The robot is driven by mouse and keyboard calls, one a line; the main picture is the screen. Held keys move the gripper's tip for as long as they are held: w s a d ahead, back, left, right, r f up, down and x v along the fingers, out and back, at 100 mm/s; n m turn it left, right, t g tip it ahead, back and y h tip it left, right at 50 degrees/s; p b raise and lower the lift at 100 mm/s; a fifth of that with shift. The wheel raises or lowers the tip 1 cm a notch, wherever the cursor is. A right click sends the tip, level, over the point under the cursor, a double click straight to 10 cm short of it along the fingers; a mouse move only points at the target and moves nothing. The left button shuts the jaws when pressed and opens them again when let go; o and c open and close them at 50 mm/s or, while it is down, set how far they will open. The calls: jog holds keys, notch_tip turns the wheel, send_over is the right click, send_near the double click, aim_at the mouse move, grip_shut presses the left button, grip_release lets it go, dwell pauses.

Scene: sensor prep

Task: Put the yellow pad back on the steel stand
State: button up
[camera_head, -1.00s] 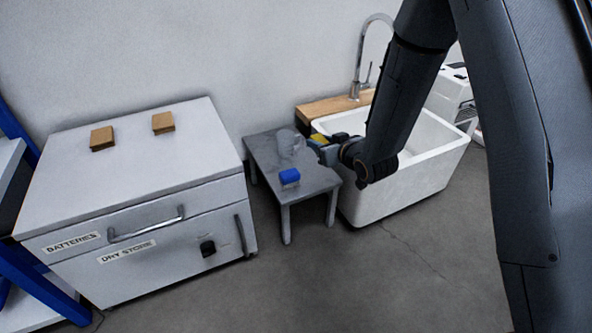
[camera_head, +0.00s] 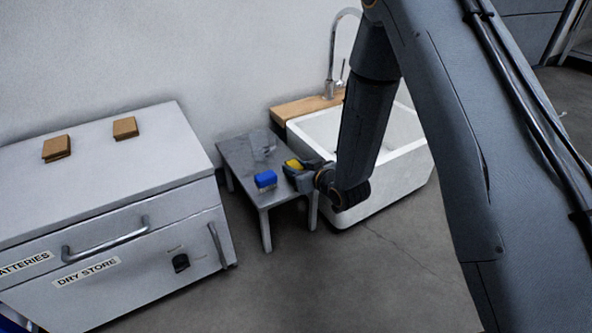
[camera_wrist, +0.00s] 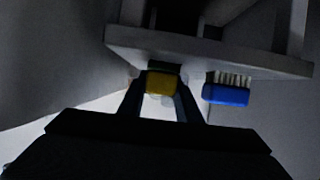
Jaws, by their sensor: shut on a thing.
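The yellow pad (camera_head: 293,164) is held between the fingers of my gripper (camera_head: 296,170), at the right side of the steel stand (camera_head: 236,154). The wrist view shows the pad (camera_wrist: 161,83) between both fingers, with a darker green layer along one edge. The stand's top (camera_wrist: 270,65) lies just behind it there. Whether the pad touches the stand, I cannot tell. A blue brush (camera_head: 265,179) lies on the stand just left of the gripper. Its white bristles show in the wrist view, right of the pad.
A faint clear glass mug (camera_head: 263,142) stands on the stand's back part. A white sink (camera_head: 405,170) with a tap (camera_head: 331,75) and a wooden board (camera_head: 290,108) is at the right. A white chest (camera_head: 120,190) with two brown blocks stands at the left.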

jog(key=o, duration=1.1)
jog(key=shift+f, duration=0.1)
